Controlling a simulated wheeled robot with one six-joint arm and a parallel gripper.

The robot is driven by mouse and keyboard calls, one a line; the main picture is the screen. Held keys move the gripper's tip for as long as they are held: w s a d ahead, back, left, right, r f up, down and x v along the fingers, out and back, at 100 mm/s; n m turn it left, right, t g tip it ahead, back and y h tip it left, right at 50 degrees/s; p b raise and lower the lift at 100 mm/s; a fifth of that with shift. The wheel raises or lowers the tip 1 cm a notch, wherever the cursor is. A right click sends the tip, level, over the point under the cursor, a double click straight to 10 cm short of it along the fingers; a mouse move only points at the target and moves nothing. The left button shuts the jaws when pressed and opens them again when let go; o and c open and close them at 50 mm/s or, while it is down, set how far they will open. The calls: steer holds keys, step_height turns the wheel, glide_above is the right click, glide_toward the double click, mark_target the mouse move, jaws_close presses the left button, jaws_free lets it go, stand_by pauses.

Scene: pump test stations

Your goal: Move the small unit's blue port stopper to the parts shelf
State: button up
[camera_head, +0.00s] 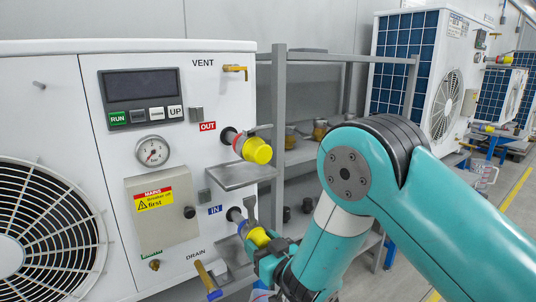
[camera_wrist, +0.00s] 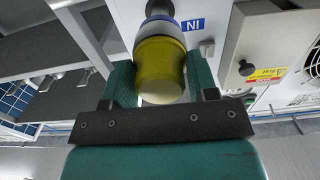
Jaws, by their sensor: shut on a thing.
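The blue-ringed yellow stopper (camera_head: 258,237) is at the lower port marked IN on the white unit (camera_head: 225,80). My gripper (camera_head: 266,250) is shut on it, low at the unit's right side. In the wrist view the fingers stand on both sides of the stopper (camera_wrist: 160,68). Its blue ring meets the dark port pipe (camera_wrist: 159,8), and I see no clear gap there. A grey metal shelf rack (camera_head: 300,157) stands behind the unit to the right. I cannot tell for sure whether it is the parts shelf.
A red-ringed yellow stopper (camera_head: 257,150) sits on the OUT port above. A small grey ledge (camera_head: 240,175) juts from the unit between the ports. A drain valve (camera_head: 208,280) is below left. Jars (camera_head: 320,130) stand on the rack. Larger units (camera_head: 430,70) are behind.

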steer(key=shift+b+v, duration=1.75)
steer(key=shift+b, duration=0.75)
steer(key=shift+b+v, duration=1.5)
